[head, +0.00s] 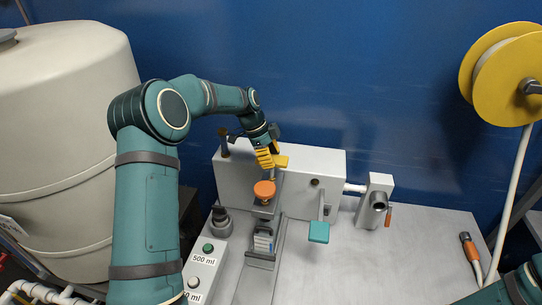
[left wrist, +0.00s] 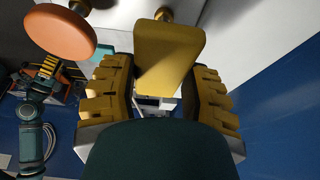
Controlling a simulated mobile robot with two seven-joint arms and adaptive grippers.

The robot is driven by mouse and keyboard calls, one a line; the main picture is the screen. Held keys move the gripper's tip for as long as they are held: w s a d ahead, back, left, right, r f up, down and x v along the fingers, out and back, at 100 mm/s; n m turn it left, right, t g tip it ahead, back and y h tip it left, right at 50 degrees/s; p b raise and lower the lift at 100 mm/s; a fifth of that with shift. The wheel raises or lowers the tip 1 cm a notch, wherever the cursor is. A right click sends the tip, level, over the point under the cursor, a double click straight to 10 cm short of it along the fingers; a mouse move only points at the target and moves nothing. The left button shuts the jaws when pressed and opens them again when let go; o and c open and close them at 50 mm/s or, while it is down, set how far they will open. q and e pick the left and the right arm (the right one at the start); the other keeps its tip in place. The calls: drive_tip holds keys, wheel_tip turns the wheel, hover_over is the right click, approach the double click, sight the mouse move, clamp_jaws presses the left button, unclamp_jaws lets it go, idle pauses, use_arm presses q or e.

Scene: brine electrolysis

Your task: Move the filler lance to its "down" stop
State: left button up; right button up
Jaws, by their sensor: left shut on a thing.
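The filler (head: 330,165) is a white housing against the blue wall. A yellow handle (head: 282,161) shows at its front, seemingly the lance's grip; its link is hidden. My left gripper (head: 265,158) is shut on this yellow handle, whose flat block (left wrist: 168,55) stands between the ribbed yellow fingers in the left wrist view. An orange round knob (head: 264,188) sits just below the gripper, also at upper left in the wrist view (left wrist: 60,32). My right gripper (left wrist: 48,66) seems to show small and partly hidden behind the knob; its opening is unclear.
A teal paddle (head: 319,232) hangs from the housing. A labelled button box (head: 203,262) stands front left, and a large cream tank (head: 65,130) at left. A grey spout unit (head: 375,200) and an orange-handled tool (head: 469,246) are at right. The bench (head: 350,275) front is clear.

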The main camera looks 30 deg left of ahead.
use_arm(q)
wheel_tip(320, 180, down, 4)
drive_tip(key=shift+r+b, duration=0.2)
drive_tip(key=shift+b, duration=0.55)
drive_tip(key=shift+s+r, duration=0.1)
use_arm(e)
wheel_tip(320, 180, down, 2)
drive_tip(key=shift+f, duration=0.15)
use_arm(q)
drive_tip(key=o, duration=1.3)
drive_tip(key=shift+o, duration=0.2)
drive_tip(key=v, duration=1.2)
